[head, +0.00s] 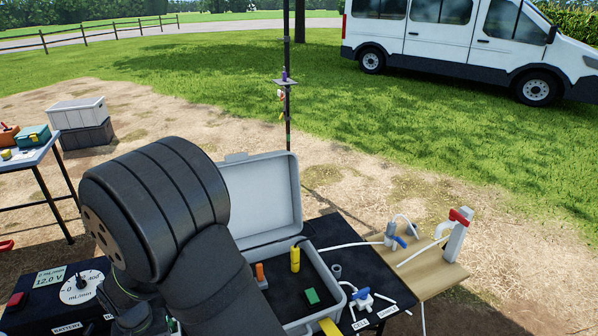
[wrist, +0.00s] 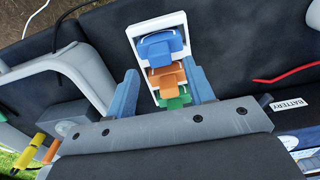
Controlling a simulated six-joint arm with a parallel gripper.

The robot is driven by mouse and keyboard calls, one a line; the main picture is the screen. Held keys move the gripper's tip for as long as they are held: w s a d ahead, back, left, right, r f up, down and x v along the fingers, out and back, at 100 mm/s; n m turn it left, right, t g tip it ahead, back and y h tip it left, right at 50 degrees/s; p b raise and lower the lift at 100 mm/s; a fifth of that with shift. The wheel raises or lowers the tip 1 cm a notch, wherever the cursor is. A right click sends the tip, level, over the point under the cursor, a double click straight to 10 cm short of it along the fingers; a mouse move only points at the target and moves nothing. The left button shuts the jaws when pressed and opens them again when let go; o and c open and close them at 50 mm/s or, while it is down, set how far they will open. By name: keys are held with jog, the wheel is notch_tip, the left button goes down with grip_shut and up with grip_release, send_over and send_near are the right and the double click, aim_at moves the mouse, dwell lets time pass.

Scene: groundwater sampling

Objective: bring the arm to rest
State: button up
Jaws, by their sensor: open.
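My arm (head: 165,215) fills the lower left of the head view, and its end is hidden there. In the wrist view my gripper (wrist: 162,84) shows two blue fingers standing apart. Beyond and between them in the picture is a white holder (wrist: 186,22) with a blue piece (wrist: 160,46), an orange piece (wrist: 165,76) and a green piece (wrist: 176,101). The fingers do not appear closed on any of these. The gap between fingers and holder is hard to judge.
An open grey case (head: 262,195) with yellow, orange and green items stands right of my arm. A pump dial box (head: 82,287) is at lower left. A wooden board (head: 430,262) with a red-handled tap is on the right. A red cable (wrist: 287,75) lies in the wrist view.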

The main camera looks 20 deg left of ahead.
notch_tip(320, 180, up, 7)
notch_tip(320, 180, down, 12)
jog(key=shift+r, duration=0.1)
notch_tip(320, 180, up, 10)
jog(key=w+d+r, duration=0.2)
jog(key=w+r, duration=0.1)
jog(key=w, duration=0.9)
jog(key=w+d+r, duration=0.2)
jog(key=w, duration=1)
jog(key=f, duration=0.9)
jog(key=shift+w+d+f, duration=0.15)
jog(key=shift+d+f, duration=0.15)
jog(key=shift+f, duration=0.1)
